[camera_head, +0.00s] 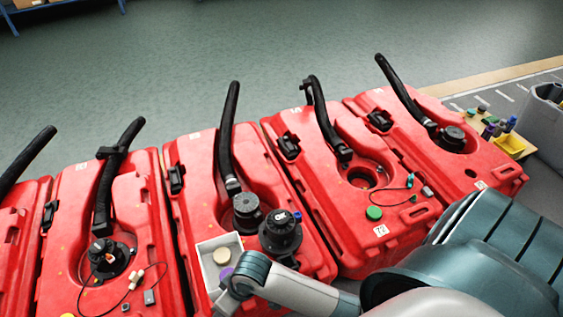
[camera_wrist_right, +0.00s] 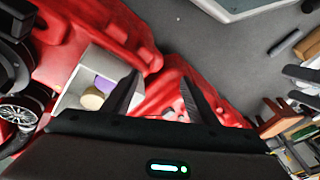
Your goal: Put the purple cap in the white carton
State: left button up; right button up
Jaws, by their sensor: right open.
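The white carton (camera_head: 204,262) stands on the middle red tank, near its front edge. The purple cap (camera_head: 226,272) lies inside it beside a tan round cap (camera_head: 221,256). In the right wrist view, the purple cap (camera_wrist_right: 104,83) and the tan cap (camera_wrist_right: 92,99) also show inside the carton (camera_wrist_right: 73,94). My right gripper (camera_wrist_right: 160,76) is open, with nothing between its fingers, and the carton is just left of them. In the head view my right wrist covers the carton's near right side and the fingers are hidden. My left gripper is not in view.
Several red tanks (camera_head: 330,200) with black hoses stand in a row. A black round fitting (camera_head: 281,232) rises close to the carton's right. A green cap (camera_head: 374,213) lies on the tank to the right. A yellow tray (camera_head: 508,145) with small items is at far right.

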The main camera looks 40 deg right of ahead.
jog(key=s+d+r+m+t+h, duration=0.1)
jog(key=s+d+r+t+h, duration=0.1)
jog(key=s+d, duration=0.8)
jog(key=shift+s+m, duration=0.3)
jog(key=shift+s, duration=0.15)
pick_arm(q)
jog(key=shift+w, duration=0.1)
pick_arm(e)
jog(key=shift+a, duration=0.1)
jog(key=shift+f, duration=0.1)
pick_arm(q)
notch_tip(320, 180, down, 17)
jog(key=p, duration=1.3)
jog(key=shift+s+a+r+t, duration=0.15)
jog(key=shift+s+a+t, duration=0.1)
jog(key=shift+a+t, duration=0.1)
pick_arm(e)
notch_tip(320, 180, down, 16)
jog(key=t, duration=0.1)
jog(key=shift+s+d+f, duration=0.15)
jog(key=shift+d+f, duration=0.1)
jog(key=shift+d, duration=0.1)
